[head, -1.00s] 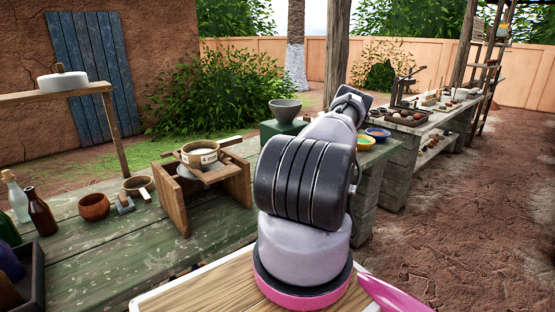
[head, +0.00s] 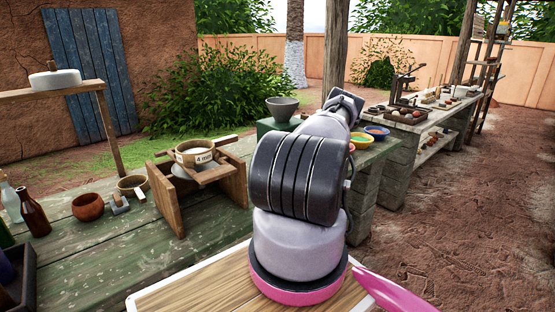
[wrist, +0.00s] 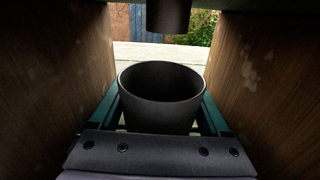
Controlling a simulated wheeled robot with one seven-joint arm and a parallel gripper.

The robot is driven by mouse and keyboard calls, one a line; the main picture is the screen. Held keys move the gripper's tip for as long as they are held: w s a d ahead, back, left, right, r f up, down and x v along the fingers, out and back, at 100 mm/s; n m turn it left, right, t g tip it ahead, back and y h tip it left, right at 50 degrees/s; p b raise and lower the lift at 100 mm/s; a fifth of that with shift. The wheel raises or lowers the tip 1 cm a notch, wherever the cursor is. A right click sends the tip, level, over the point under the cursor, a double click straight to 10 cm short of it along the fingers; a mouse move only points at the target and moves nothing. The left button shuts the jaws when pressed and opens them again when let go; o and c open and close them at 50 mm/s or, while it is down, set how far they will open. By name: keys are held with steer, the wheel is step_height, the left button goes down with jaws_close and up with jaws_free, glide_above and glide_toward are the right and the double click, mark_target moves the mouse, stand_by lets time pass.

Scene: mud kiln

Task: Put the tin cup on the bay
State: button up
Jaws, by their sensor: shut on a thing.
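The tin cup (wrist: 160,95) is dark grey, upright and open at the top in the wrist view. My gripper (wrist: 160,128) is shut on it, with its dark bolted body at the bottom edge. The cup is between two wooden side walls, which appear to be the bay (wrist: 265,70), below a dark round spout (wrist: 168,15). Green strips run along both sides of the cup. I cannot tell whether its base touches anything. In the head view my arm hides the gripper and cup.
A wooden stand with a sieve (head: 195,157) is on the green table (head: 110,245). A grey bowl (head: 282,108) stands on a green block (head: 270,127). Bottles and small bowls are at left. Another bench (head: 430,125) stands at back right; the dirt beside it is open.

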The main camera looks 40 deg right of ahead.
steer(key=shift+s+a+f, duration=0.15)
steer(key=shift+s+f, duration=0.05)
steer(key=shift+f, duration=0.3)
steer(key=o, duration=1.3)
steer(key=shift+r, duration=0.25)
steer(key=s, duration=0.7)
steer(key=s+d, duration=0.1)
steer(key=s, duration=0.3)
steer(key=shift+s+d+r, duration=0.1)
steer(key=shift+s+r, duration=0.2)
